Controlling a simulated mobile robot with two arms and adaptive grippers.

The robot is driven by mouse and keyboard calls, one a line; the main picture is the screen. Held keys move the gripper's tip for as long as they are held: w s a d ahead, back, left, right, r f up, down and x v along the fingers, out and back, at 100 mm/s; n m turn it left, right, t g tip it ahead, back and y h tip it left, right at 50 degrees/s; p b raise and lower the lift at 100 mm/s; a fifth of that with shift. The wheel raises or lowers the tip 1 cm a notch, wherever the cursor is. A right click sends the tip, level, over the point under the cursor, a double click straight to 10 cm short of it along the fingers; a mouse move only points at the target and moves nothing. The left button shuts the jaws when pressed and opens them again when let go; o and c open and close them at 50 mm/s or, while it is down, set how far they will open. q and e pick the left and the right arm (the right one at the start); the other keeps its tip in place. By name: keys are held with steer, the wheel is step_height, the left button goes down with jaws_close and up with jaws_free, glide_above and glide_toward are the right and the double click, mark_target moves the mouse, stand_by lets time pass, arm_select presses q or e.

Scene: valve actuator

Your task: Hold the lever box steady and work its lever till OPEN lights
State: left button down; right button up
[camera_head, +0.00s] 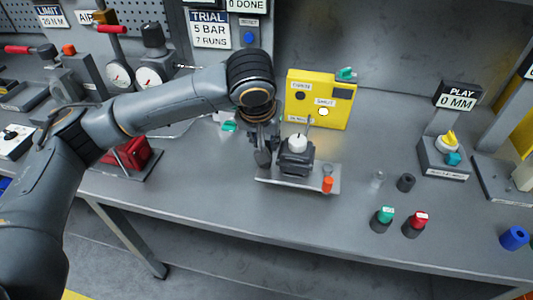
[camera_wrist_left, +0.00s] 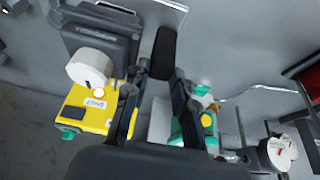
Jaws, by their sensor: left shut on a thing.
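The lever box, a dark grey block (camera_head: 295,160) with a white round knob (camera_head: 297,142), sits on a light plate (camera_head: 318,180). In the left wrist view the block (camera_wrist_left: 108,48) and white knob (camera_wrist_left: 90,67) are at upper left. A yellow indicator box (camera_head: 338,110) stands behind it; its lamp by the SHUT label (camera_head: 323,111) glows white and its upper left lamp (camera_head: 300,97) is dark. My left gripper (camera_head: 263,150) is at the block's left, shut on a black bar-like lever (camera_wrist_left: 165,52) that shows between its fingers. My right gripper is not in view.
An orange cylinder (camera_head: 327,184) stands on the plate's right end. Gauges (camera_head: 119,77) and a red block (camera_head: 131,152) are to the left. The table's front edge runs close below the plate.

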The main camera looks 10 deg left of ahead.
mark_target(265, 167)
arm_select(q)
step_height(265, 167, up, 3)
steer(key=shift+f, duration=4.35)
steer(key=shift+f, duration=0.15)
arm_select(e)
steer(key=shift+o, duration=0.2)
